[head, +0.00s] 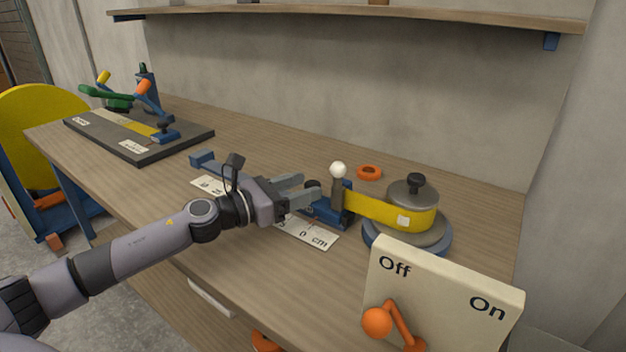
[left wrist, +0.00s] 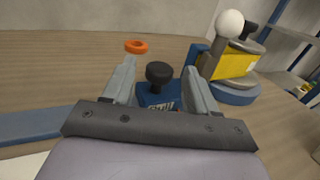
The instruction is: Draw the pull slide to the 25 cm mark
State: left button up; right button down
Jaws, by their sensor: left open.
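My left gripper (head: 306,190) is open over the blue rail, its fingers pointing right toward the tape end. In the left wrist view my left gripper (left wrist: 160,68) has its fingers apart, on either side of a black knob (left wrist: 159,72) in the picture. The knob stands on the blue pull slide (left wrist: 160,96), which has partly hidden white lettering. I cannot tell whether the fingers touch the knob. The white scale strip (head: 318,237) reads 0 cm near the slide; my arm hides its middle. The 25 cm mark is not legible. My right gripper is out of view.
A white-ball lever (head: 338,171) stands beside the yellow tape roll (head: 385,208). An orange ring (head: 369,172) lies behind. An Off/On switch box (head: 450,290) fills the front right. A dark board with clamps (head: 135,138) is at the far left. The table's front is mostly clear.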

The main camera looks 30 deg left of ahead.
aim_at(306, 186)
pick_arm(q)
jog(key=x, duration=0.2)
jog(key=shift+w+d, duration=0.2)
jog(key=shift+w, duration=0.05)
jog(key=shift+w+d, duration=0.15)
jog(key=shift+w, duration=0.1)
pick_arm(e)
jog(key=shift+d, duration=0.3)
pick_arm(q)
jog(key=shift+c, duration=0.3)
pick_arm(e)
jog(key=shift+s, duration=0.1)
